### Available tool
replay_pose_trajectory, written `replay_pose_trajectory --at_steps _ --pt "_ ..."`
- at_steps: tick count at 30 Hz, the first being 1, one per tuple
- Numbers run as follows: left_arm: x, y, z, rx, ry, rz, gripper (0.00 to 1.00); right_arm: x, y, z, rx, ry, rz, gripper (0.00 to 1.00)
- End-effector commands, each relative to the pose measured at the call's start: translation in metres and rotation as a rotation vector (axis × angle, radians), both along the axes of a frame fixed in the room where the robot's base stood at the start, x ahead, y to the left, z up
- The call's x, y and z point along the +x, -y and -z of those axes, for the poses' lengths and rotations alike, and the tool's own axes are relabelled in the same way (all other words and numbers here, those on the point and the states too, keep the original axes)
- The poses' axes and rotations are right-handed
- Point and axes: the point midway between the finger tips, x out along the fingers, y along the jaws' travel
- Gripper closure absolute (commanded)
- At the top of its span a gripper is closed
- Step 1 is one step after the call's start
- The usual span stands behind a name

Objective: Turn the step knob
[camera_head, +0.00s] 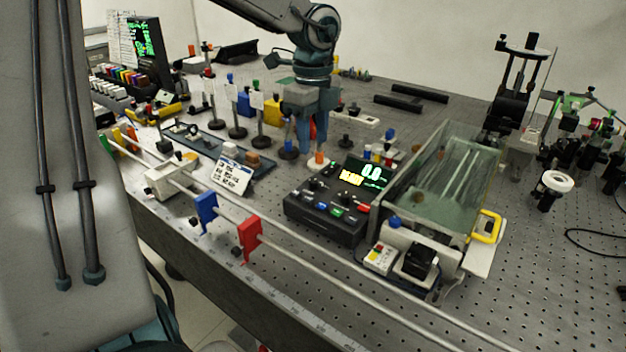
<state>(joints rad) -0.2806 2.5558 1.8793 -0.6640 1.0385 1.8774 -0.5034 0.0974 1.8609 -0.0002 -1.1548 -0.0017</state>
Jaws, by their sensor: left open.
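The dark control box (325,218) with a green lit display (369,172) stands at the middle of the bench. Small dark knobs (316,184) and coloured buttons sit on its sloped top; I cannot read which knob is marked step. My left gripper (312,148) points down just behind the box's left rear part, with its blue fingers open. An orange-topped piece (319,158) shows close to the fingertips. Whether the fingers touch anything is unclear. My right gripper is not in view.
A glass-sided chamber (440,185) with a yellow handle (486,227) stands right of the box. A rail with blue (205,212) and red (249,238) holders runs along the front. Perforated bench (545,290) is clear at lower right.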

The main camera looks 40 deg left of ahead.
Motion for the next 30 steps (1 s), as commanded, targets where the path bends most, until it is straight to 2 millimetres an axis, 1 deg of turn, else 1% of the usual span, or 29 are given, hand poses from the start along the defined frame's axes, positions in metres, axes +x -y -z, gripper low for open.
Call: replay_pose_trajectory --at_steps 1,3,4,9,12,15,21,28,29,30 --pt "0.0 0.0 0.009 -0.001 -0.001 0.0 0.6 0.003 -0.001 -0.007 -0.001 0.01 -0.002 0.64" --pt "0.0 0.0 0.016 -0.001 -0.002 0.0 0.6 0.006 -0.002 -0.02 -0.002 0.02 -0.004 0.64" --pt "-0.001 0.0 0.02 -0.002 -0.005 0.0 0.6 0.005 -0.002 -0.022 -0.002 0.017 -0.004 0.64" --pt "-0.001 0.0 0.054 -0.002 -0.006 -0.001 0.6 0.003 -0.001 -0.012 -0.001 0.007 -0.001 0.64" --pt "-0.001 0.0 0.07 -0.002 -0.005 0.0 0.6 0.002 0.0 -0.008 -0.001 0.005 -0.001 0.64" --pt "-0.001 0.0 0.082 0.0 -0.003 0.0 0.6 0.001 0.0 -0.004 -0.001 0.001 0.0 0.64" --pt "0.0 0.0 0.092 -0.001 0.0 0.0 0.6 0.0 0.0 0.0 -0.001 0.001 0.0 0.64" --pt "0.0 0.0 0.093 -0.001 0.0 0.0 0.6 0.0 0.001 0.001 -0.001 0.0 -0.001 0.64" --pt "0.0 0.0 0.093 -0.001 0.0 0.0 0.64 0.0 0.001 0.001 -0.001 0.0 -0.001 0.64" --pt "0.0 0.0 0.093 -0.001 0.0 0.0 0.71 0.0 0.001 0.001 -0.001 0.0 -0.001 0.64"
